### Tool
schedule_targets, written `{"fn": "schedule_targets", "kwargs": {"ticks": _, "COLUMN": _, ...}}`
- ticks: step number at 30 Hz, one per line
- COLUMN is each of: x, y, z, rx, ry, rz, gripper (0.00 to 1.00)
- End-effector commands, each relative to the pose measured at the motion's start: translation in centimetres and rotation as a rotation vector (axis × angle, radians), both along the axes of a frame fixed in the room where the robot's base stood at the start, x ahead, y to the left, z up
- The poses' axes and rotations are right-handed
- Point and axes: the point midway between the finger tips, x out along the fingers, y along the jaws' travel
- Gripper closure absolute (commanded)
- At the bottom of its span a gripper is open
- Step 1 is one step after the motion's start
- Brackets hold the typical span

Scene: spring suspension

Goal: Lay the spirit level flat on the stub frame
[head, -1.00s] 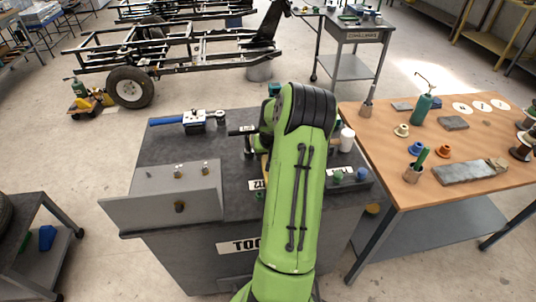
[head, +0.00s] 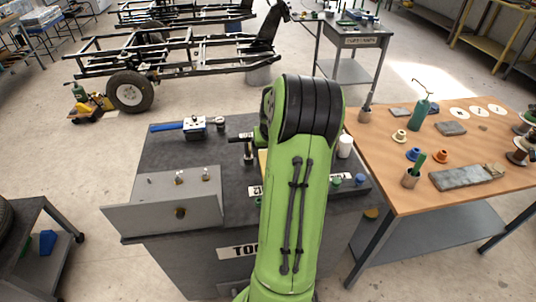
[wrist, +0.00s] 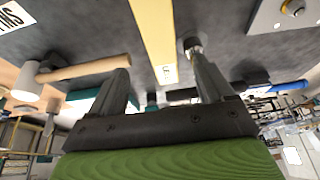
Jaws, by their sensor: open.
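The spirit level appears to be the long yellow bar (wrist: 153,35) in the wrist view. It lies on the dark bench top, running away from me between the lines of my two fingers. In the head view only a sliver of yellow (head: 262,162) shows beside my green arm, which hides the rest. My gripper (wrist: 163,78) is open, with one finger to each side of the bar's near end; I cannot tell how far above it they are. A grey angled metal piece with studs (head: 165,212) stands at the bench's front left; I cannot tell whether it is the stub frame.
A blue-handled tool (head: 193,127) lies at the bench's back left. A wooden-handled mallet (wrist: 85,68) lies left of the bar in the wrist view. A white cylinder (head: 345,146) stands right of my arm. A wooden table (head: 400,195) with tools adjoins on the right.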

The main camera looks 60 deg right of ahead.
Motion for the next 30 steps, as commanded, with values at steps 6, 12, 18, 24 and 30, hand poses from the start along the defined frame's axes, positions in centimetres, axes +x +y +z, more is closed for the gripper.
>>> {"fn": "schedule_targets", "kwargs": {"ticks": 6, "x": -0.6, "y": 0.8, "z": 2.3, "rx": 0.001, "ry": 0.000, "rz": 0.000, "gripper": 0.19}}
{"fn": "schedule_targets", "kwargs": {"ticks": 12, "x": -0.3, "y": 1.4, "z": 2.7, "rx": -0.003, "ry": 0.003, "rz": 0.015, "gripper": 0.19}}
{"fn": "schedule_targets", "kwargs": {"ticks": 18, "x": 3.8, "y": 12.5, "z": 8.8, "rx": -0.062, "ry": 0.034, "rz": 0.230, "gripper": 0.19}}
{"fn": "schedule_targets", "kwargs": {"ticks": 24, "x": 1.3, "y": 28.1, "z": 14.1, "rx": -0.104, "ry": 0.012, "rz": 0.506, "gripper": 0.19}}
{"fn": "schedule_targets", "kwargs": {"ticks": 30, "x": -6.2, "y": 37.7, "z": 14.7, "rx": -0.072, "ry": -0.064, "rz": 0.758, "gripper": 0.19}}
